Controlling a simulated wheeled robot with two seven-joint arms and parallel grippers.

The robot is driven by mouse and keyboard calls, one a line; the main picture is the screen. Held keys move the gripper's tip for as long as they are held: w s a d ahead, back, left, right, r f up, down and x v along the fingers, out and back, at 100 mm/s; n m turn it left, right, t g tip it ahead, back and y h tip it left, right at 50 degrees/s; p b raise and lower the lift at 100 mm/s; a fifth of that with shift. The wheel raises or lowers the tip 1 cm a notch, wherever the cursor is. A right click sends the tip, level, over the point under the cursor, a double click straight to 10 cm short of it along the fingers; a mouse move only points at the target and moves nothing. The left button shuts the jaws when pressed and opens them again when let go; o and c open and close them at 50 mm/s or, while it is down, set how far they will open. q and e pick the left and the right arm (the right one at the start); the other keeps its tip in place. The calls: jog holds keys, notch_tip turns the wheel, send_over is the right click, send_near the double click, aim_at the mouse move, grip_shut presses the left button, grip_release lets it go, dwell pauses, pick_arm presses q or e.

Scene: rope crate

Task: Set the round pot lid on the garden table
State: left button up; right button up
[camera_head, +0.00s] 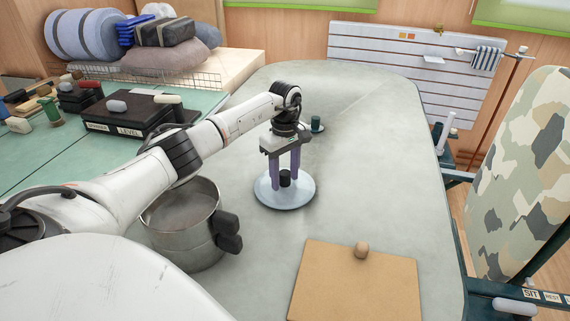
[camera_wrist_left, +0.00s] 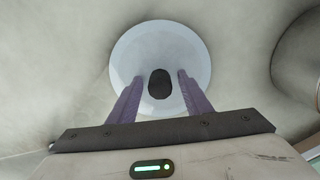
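The round pot lid (camera_head: 266,194) is a pale bluish-white disc with a black knob (camera_head: 285,179). It looks to lie flat on the grey garden table (camera_head: 345,105), knob up. My left gripper (camera_head: 285,184) points down over the lid, its two purple fingers on either side of the knob. In the left wrist view the lid (camera_wrist_left: 160,45) fills the middle, and gaps show between the knob (camera_wrist_left: 159,84) and both fingers. The left gripper (camera_wrist_left: 160,82) is open and holds nothing. Whether its fingertips touch the lid cannot be told. My right gripper is not in view.
A steel pot (camera_head: 180,225) with dark handles stands open, left of the lid, partly under my left arm. A tan board (camera_head: 355,285) with a round knob lies at the front. A small green cup (camera_head: 317,123) stands behind the lid. Table space right of the lid is clear.

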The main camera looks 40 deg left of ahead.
aim_at(285, 172)
pick_arm(q)
jog(key=shift+r, duration=0.1)
notch_tip(285, 172, up, 12)
dwell(0.6)
jog(key=shift+r, duration=0.1)
